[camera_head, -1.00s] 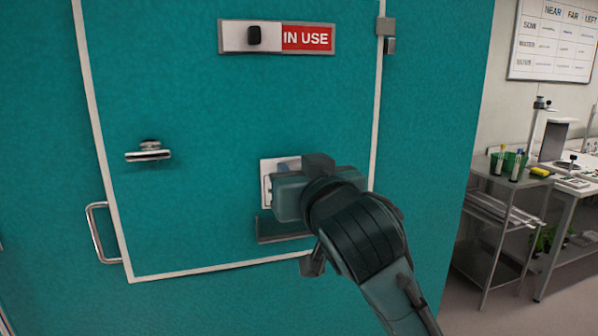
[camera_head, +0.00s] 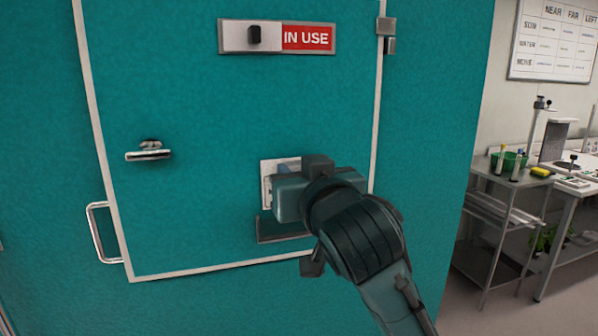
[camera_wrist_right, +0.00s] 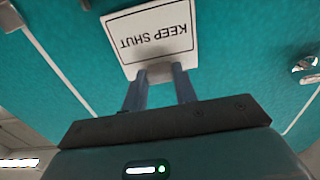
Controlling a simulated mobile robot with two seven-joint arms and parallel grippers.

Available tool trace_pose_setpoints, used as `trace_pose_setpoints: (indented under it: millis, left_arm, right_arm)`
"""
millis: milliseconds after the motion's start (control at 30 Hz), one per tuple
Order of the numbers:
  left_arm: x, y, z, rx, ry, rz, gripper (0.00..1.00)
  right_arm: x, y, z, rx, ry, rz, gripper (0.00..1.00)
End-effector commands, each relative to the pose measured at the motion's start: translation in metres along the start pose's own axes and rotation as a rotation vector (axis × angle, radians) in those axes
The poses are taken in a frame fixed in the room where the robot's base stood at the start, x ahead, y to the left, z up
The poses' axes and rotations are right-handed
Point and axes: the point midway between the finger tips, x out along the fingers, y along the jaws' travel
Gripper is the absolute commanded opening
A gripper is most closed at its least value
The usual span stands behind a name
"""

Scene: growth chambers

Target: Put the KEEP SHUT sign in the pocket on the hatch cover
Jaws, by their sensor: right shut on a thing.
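The white KEEP SHUT sign (camera_wrist_right: 152,38) is held in my right gripper (camera_wrist_right: 160,72), whose two fingers are shut on its edge in the right wrist view. In the head view the sign (camera_head: 266,186) shows partly, in front of the teal hatch cover (camera_head: 200,110) and above the grey pocket (camera_head: 272,232). My right gripper (camera_head: 288,168) and wrist hide the sign's right part and the pocket's right end. The sign looks upright and apart from the pocket; its gap to the cover cannot be told. My left gripper is not in view.
A slider plate reading IN USE (camera_head: 277,38) is above on the cover. A latch handle (camera_head: 148,154) and a bar handle (camera_head: 103,232) are at the left. A cart (camera_head: 500,220) and bench stand at the right, beyond the teal wall.

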Motion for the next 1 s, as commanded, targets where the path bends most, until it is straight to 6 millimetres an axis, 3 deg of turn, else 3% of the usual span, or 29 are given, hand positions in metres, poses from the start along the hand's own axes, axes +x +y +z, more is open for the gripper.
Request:
trace_pose_setpoints:
  millis: [1000]
  left_arm:
    - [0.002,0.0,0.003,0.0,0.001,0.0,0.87]
  right_arm:
    - [0.0,0.0,0.011,0.001,0.001,-0.001,0.04]
